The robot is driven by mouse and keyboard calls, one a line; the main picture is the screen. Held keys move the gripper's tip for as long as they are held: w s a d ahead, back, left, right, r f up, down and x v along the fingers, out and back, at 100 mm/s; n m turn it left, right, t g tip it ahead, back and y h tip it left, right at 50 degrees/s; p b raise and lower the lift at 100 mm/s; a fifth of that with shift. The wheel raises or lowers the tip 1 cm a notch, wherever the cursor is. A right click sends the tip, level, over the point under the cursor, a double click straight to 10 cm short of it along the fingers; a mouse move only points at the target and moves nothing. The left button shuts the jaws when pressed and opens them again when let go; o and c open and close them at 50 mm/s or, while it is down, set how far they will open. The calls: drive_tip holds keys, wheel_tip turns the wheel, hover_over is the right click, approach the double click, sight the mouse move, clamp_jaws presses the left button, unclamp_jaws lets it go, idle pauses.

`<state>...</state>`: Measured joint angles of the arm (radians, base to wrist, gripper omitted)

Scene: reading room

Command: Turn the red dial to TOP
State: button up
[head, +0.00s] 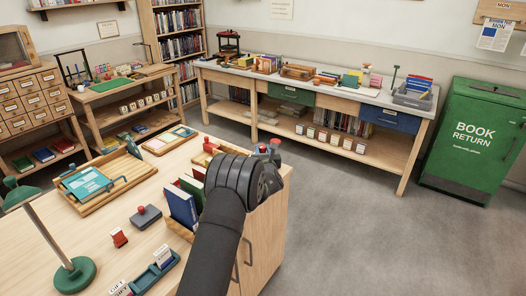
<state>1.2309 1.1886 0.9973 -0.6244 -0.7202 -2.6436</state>
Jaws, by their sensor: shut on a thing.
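My arm reaches in from the bottom of the head view, and my gripper (268,154) is at the far right corner of the near wooden desk. My wrist covers most of the gripper, and the fingertips are hidden. A small red part (275,142) shows at the gripper's end and seems to be the red dial, with the jaws shut on it. The dial's pointer, its markings and the TOP label cannot be seen from here.
On the desk (165,190) left of my arm are blue and green books (182,205), a wooden tray (105,185), a grey stamp-like block (146,216) and a green lamp base (75,274). A long workbench (330,88) and a green book return bin (475,140) stand beyond open floor.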

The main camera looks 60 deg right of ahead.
drive_tip(key=shift+w+r+m+g+h, duration=0.15)
drive_tip(key=shift+w+m+g+h, duration=0.05)
drive_tip(key=shift+m+g+h, duration=0.9)
drive_tip(key=shift+g, duration=0.4)
drive_tip(key=o, duration=1)
drive_tip(key=shift+a, duration=0.1)
drive_tip(key=shift+s, duration=0.1)
drive_tip(key=shift+v, duration=3.75)
drive_tip(key=shift+c, duration=0.3)
